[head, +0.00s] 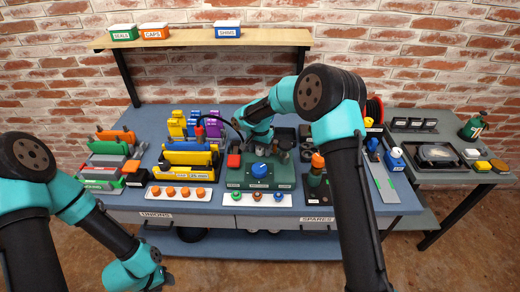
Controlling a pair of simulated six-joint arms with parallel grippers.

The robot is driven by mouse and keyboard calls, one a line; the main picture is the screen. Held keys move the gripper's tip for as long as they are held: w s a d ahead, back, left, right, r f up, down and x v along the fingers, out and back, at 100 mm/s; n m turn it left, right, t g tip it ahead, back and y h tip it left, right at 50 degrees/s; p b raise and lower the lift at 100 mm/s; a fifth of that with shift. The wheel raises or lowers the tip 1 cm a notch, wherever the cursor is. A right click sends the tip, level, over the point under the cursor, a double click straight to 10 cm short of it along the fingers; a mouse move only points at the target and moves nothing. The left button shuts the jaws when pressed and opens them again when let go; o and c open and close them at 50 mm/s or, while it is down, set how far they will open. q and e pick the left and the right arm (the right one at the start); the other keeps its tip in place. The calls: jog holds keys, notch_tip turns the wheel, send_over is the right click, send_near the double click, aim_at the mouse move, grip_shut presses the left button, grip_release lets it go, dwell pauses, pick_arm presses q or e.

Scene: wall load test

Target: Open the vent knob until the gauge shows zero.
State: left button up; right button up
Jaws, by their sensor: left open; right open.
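A blue knob (260,170) sits on a green fixture (236,177) at the middle of the bench. I take it to be the vent knob; its marking is too small to read. I cannot make out a gauge face or its reading.
A white strip (250,198) with coloured knobs lies in front. A shelf (200,38) holds labelled bins above.

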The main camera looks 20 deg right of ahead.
jog(key=shift+c, duration=0.3)
jog(key=c, duration=0.9)
jog(key=shift+o, duration=0.2)
jog(key=shift+n, duration=0.3)
jog(key=n, duration=1.1)
jog(key=shift+n, duration=0.3)
jog(key=n, duration=0.3)
jog(key=shift+n, duration=0.4)
